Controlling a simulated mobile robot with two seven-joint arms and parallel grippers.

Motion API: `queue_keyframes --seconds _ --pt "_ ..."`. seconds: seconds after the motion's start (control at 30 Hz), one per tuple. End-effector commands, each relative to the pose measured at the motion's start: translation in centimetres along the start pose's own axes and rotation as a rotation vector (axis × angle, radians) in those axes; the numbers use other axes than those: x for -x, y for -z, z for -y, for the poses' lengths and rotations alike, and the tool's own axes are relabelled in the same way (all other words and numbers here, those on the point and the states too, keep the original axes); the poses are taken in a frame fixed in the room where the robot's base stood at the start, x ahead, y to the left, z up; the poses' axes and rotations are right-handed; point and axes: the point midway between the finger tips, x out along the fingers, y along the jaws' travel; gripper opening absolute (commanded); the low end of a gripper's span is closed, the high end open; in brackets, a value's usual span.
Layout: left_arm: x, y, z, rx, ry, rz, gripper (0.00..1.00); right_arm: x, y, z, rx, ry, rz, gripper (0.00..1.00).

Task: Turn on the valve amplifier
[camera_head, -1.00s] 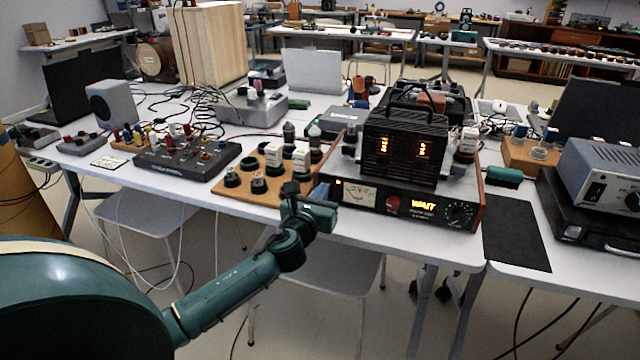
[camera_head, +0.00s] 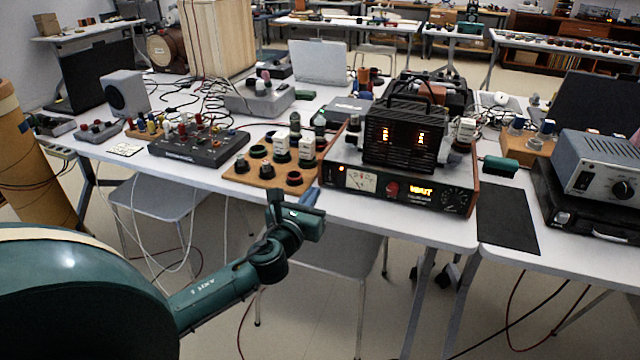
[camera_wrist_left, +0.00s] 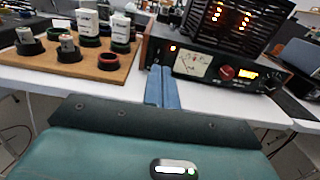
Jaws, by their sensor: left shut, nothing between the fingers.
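The valve amplifier (camera_head: 404,139) stands on the table, with a black ventilated cage over glowing orange valves. Its front panel has a lit red lamp (camera_head: 341,169), a pale meter (camera_head: 357,180), a red knob (camera_head: 392,188), an amber display (camera_head: 421,190) that seems to read WAIT, and a black dial (camera_head: 455,200). My left gripper (camera_head: 310,197) is shut and empty, just in front of the panel's left end near the table edge. In the left wrist view its blue fingers (camera_wrist_left: 162,88) lie together, below and left of the meter (camera_wrist_left: 193,64). My right gripper is not in view.
A wooden board (camera_head: 237,174) with several valves and sockets lies left of the amplifier. A dark control box (camera_head: 190,150) is farther left. A black mat (camera_head: 508,220) and a grey instrument (camera_head: 600,160) are on the right. Chairs stand under the table.

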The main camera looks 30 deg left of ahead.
Motion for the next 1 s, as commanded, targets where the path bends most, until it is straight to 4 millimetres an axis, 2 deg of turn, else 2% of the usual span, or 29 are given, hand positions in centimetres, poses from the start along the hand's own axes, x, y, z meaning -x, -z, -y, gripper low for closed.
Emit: queue_keyframes --seconds 0.1,0.3,0.9,1.0 --pt "2.2 -0.3 0.0 -0.001 0.001 -0.002 0.00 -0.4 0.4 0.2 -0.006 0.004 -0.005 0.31" --pt "4.0 -0.5 0.0 0.000 0.000 -0.001 0.00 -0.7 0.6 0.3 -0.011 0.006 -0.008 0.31" --pt "4.2 -0.5 0.1 0.001 0.000 0.000 0.00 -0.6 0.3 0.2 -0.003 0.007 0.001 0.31" --pt "4.7 0.1 0.5 0.051 0.010 -0.020 0.00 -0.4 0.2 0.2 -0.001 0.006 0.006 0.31"
